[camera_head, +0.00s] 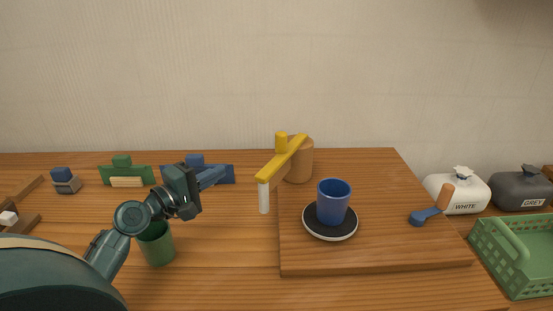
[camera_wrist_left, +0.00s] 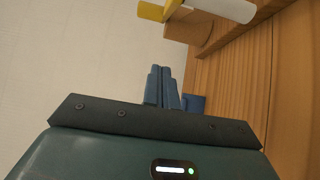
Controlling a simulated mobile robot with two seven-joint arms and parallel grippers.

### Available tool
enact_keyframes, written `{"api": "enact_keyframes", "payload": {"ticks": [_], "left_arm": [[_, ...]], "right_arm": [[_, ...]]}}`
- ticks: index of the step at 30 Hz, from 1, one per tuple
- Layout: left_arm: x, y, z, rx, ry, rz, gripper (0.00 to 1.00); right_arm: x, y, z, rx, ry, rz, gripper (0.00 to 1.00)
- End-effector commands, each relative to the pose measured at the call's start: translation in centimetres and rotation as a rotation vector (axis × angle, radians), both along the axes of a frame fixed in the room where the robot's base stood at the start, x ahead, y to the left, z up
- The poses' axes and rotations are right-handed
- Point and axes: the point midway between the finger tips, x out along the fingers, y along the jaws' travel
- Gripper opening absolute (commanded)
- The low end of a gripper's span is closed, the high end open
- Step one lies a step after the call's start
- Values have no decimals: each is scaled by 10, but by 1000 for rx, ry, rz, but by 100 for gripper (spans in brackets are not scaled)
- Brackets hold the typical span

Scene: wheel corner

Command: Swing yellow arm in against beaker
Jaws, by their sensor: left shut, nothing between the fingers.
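The yellow arm (camera_head: 280,164) is mounted on a tan round post (camera_head: 301,162) and points toward the front left, with a white piece (camera_head: 264,197) hanging at its free end. A blue beaker (camera_head: 333,200) stands upright on a black disc with a white rim (camera_head: 331,231), right of the arm and apart from it. My left gripper (camera_head: 222,173) is shut and empty, left of the arm's free end with a gap between. In the left wrist view its fingers (camera_wrist_left: 163,88) are together, and the yellow arm (camera_wrist_left: 160,10) and white piece (camera_wrist_left: 235,9) show at the top. My right gripper is out of view.
A raised wooden board (camera_head: 400,255) carries the post and disc. A blue scoop (camera_head: 420,216) lies on it. A green cup (camera_head: 157,245) stands below my left arm. Green (camera_head: 125,172) and blue (camera_head: 225,178) blocks sit behind. White (camera_head: 460,194) and grey (camera_head: 520,190) bags and a green basket (camera_head: 515,260) are right.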

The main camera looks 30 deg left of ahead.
Motion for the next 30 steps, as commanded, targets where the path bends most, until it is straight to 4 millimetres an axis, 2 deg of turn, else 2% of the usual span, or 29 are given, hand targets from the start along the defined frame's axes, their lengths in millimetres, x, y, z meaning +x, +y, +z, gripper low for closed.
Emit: {"api": "enact_keyframes", "payload": {"ticks": [5, 19, 24, 30], "left_arm": [[10, -2, 3, 3, -3, 0, 0], [100, -23, 3, 2, -2, 0, 0], [98, -49, 2, 0, 1, -1, 0], [98, -59, 1, 3, -1, 1, 0]], "right_arm": [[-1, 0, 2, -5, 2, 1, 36], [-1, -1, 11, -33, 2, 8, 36], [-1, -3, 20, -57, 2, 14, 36], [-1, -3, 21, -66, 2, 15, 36]]}}
